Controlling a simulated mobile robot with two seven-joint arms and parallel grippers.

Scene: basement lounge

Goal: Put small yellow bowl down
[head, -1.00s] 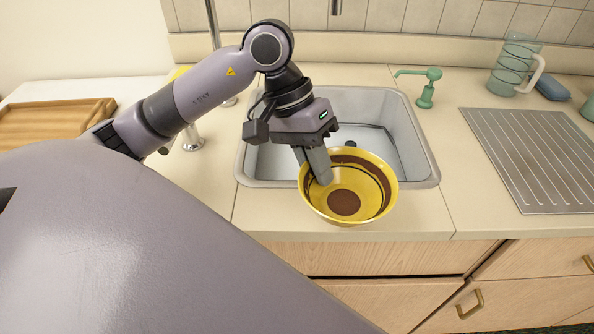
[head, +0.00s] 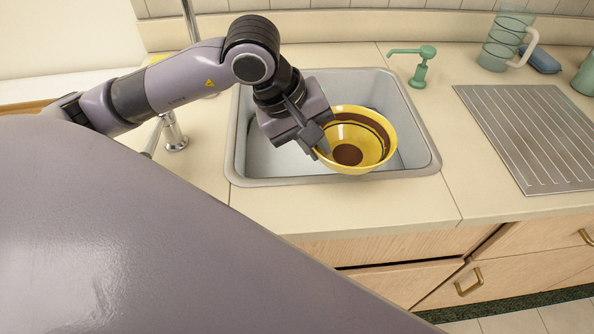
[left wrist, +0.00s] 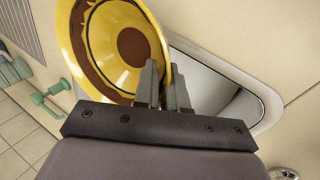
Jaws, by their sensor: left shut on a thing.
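The small yellow bowl (head: 372,128) has a brown disc at its bottom and a brown band inside its rim. My left gripper (head: 321,148) is shut on the bowl's left rim and holds it over the right part of the sink (head: 408,176). The bowl is tilted toward the head camera. In the left wrist view the bowl (left wrist: 80,45) fills the upper left, with the left gripper's fingers (left wrist: 163,85) at its edge. The gap between bowl and sink cannot be told. My right gripper is not in view.
A green soap dispenser (head: 420,65) stands behind the sink's right corner. A ribbed metal drainboard (head: 530,135) lies to the right. A glass pitcher (head: 503,42) and a blue sponge (head: 541,60) are at the back right. The counter in front of the sink (head: 350,210) is clear.

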